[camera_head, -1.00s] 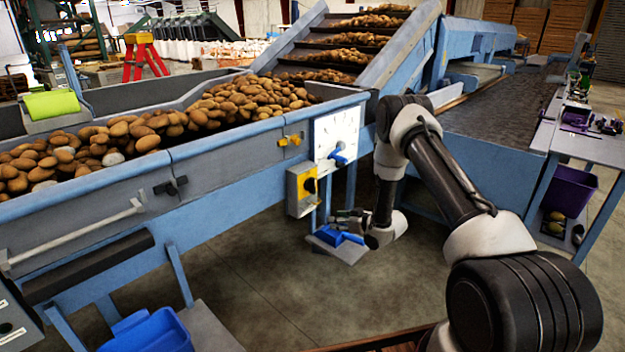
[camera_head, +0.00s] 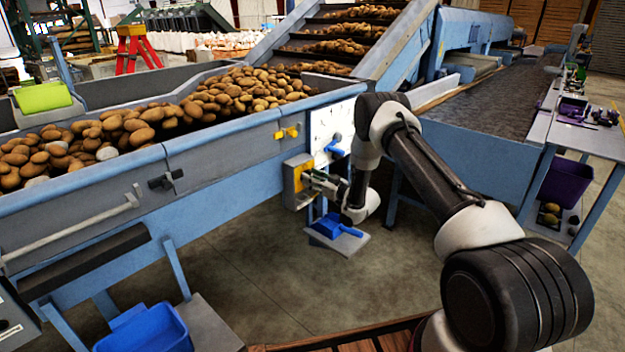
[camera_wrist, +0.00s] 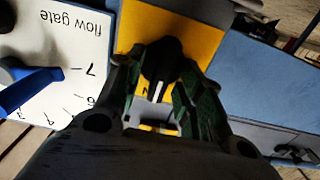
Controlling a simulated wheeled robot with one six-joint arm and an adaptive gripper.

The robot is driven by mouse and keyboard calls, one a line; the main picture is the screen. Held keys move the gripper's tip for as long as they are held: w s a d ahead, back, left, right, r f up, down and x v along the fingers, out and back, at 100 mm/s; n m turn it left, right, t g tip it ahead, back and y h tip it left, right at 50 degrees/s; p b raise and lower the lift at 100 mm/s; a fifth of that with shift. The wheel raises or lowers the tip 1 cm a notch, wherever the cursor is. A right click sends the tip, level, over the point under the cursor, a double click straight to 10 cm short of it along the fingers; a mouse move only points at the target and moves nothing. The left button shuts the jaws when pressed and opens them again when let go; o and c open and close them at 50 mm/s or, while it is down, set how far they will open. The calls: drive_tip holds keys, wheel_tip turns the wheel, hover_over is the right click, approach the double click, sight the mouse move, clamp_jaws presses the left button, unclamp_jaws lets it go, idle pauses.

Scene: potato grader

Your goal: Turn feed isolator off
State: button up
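The feed isolator is a yellow-faced grey box (camera_head: 297,180) on the side of the blue feed hopper. Its yellow plate (camera_wrist: 205,42) fills the top middle of the wrist view. A black rotary knob (camera_wrist: 160,62) with a pale pointer line stands on the plate; a letter like N shows beside it. My gripper (camera_head: 312,180) is at the front of the box. In the wrist view, its fingers (camera_wrist: 162,75) stand apart on either side of the knob. I cannot tell whether they touch it. The head view hides the knob behind my gripper.
A white "flow gate" dial panel (camera_wrist: 50,60) with a blue handle (camera_wrist: 28,92) is close beside the isolator. Below is a small shelf (camera_head: 350,243) with a blue object (camera_head: 330,226). A conveyor (camera_head: 490,110) stands at right. The floor in front is clear.

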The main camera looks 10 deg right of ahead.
drive_tip(key=shift+c, duration=0.3)
clamp_jaws()
drive_tip(key=shift+m, duration=0.4)
drive_tip(key=m, duration=1.7)
drive_tip(key=shift+w+d+f, duration=0.2)
drive_tip(key=shift+d+f, duration=0.1)
